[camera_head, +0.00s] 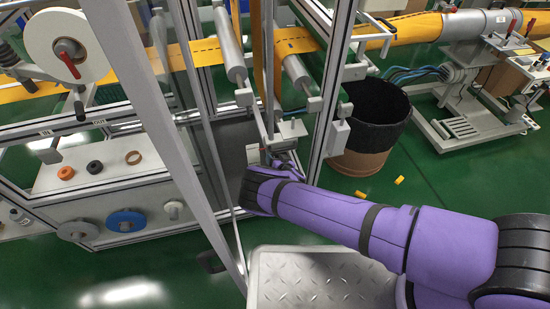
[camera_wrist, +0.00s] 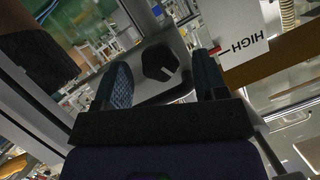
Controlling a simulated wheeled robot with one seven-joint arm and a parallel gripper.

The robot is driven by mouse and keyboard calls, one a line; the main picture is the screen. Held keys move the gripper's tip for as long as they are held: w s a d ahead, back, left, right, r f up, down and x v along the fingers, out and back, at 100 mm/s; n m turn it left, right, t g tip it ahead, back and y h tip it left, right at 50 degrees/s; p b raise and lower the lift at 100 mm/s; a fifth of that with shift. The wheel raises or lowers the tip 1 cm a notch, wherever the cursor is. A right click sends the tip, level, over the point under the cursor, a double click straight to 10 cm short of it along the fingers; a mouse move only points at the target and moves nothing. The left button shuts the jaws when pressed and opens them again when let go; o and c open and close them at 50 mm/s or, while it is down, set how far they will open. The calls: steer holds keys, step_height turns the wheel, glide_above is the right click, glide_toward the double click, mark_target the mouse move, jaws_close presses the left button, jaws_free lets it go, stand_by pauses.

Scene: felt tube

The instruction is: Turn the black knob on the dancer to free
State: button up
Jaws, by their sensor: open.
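In the wrist view, the black knob (camera_wrist: 158,64) has a faceted head with a light pointer mark. The fingers of my gripper (camera_wrist: 162,72) are open, one on each side of the knob with visible gaps. I cannot tell how deep they reach around it. In the head view, my gripper (camera_head: 284,163) is at the dancer's lower bracket (camera_head: 292,129), and my own wrist hides the knob. A FREE label is not readable.
Metal frame posts (camera_head: 334,75) stand close beside my gripper. An orange web (camera_head: 285,45) runs over rollers above. A black and brown bin (camera_head: 372,125) stands right of the frame.

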steer(key=shift+x, duration=1)
steer(key=shift+c, duration=0.3)
steer(key=c, duration=0.9)
